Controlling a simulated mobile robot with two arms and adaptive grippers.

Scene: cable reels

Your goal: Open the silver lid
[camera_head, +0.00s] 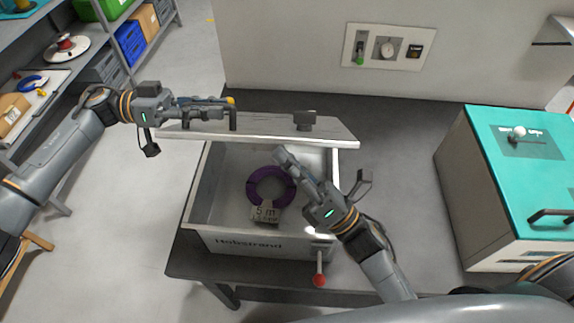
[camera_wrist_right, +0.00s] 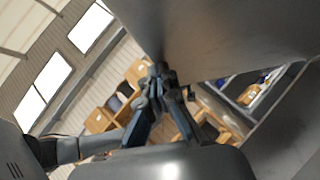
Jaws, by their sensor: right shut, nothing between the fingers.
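The silver lid (camera_head: 265,130) is raised and tilted above the back of an open silver box (camera_head: 193,205). The front of the box opening is uncovered. My left gripper (camera_head: 226,103) is at the dark handle (camera_head: 233,121) on the left part of the lid; whether its fingers close on the handle is unclear. My right gripper (camera_head: 281,155) is shut and empty, its tip just below the lid's front edge and over the box. In the right wrist view its fingers (camera_wrist_right: 158,72) are together, close beneath a large grey surface.
A purple cable ring (camera_head: 270,187) with a "5 m" tag (camera_head: 266,212) lies in the box. A red-knobbed lever (camera_head: 319,280) is at the box's front right. A teal-topped cabinet (camera_head: 490,125) stands to the right. The dark table (camera_head: 400,190) between them is clear.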

